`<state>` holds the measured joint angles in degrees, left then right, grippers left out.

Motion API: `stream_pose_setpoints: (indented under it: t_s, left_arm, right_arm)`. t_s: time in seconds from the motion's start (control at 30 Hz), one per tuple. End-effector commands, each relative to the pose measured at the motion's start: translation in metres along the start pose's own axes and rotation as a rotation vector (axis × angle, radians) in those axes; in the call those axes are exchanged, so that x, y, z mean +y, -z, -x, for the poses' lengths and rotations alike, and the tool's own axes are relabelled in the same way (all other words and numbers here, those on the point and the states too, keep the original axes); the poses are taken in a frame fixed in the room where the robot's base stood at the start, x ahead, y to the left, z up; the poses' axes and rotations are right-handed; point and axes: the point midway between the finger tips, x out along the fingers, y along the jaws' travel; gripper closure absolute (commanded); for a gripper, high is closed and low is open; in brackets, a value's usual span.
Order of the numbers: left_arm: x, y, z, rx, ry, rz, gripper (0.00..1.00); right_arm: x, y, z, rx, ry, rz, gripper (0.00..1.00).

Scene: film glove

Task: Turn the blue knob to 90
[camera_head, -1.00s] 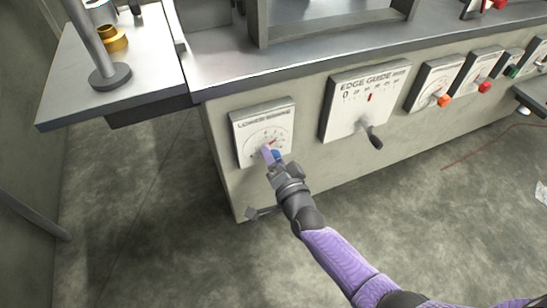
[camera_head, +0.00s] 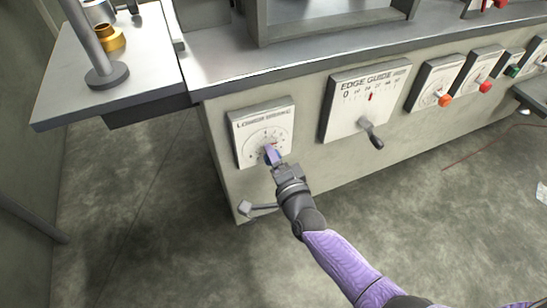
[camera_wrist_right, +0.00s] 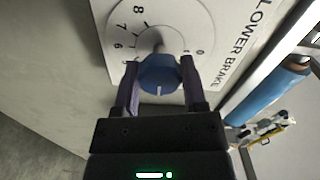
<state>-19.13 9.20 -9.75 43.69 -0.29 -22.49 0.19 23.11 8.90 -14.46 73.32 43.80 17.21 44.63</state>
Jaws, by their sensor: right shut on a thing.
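The blue knob (camera_wrist_right: 160,74) sits on the round dial of the white LOWER BRAKE panel (camera_head: 249,125). In the right wrist view the dial (camera_wrist_right: 118,40) carries black numbers, and a pale mark shows on the knob's near side. My right gripper (camera_wrist_right: 160,88) has one finger on each side of the knob and is shut on it. In the head view my right gripper (camera_head: 272,155) reaches up to the dial from below and hides most of the knob. My left gripper is not in view.
The EDGE GUIDE panel (camera_head: 352,98) with a dark crank lever (camera_head: 372,136) is right of the brake panel. Further right are panels with orange (camera_head: 445,100) and red (camera_head: 485,87) knobs. A metal bench edge overhangs above. The floor below is mostly clear.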

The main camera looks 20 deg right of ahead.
Motion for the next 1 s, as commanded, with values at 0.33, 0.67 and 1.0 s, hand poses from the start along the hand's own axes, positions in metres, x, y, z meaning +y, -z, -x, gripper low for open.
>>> stream_pose_setpoints:
  t_s: [0.33, 0.67, 1.0]
  left_arm:
    - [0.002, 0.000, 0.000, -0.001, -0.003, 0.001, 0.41]
    - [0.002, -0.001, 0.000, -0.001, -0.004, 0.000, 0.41]
    - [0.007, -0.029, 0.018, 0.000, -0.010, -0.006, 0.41]
  right_arm:
    - [0.001, -0.001, 0.001, -0.001, -0.003, 0.001, 0.27]
    - [0.000, 0.000, 0.000, 0.000, -0.001, 0.001, 0.10]
    - [-0.006, 0.001, 0.053, -0.002, -0.001, 0.002, 0.10]
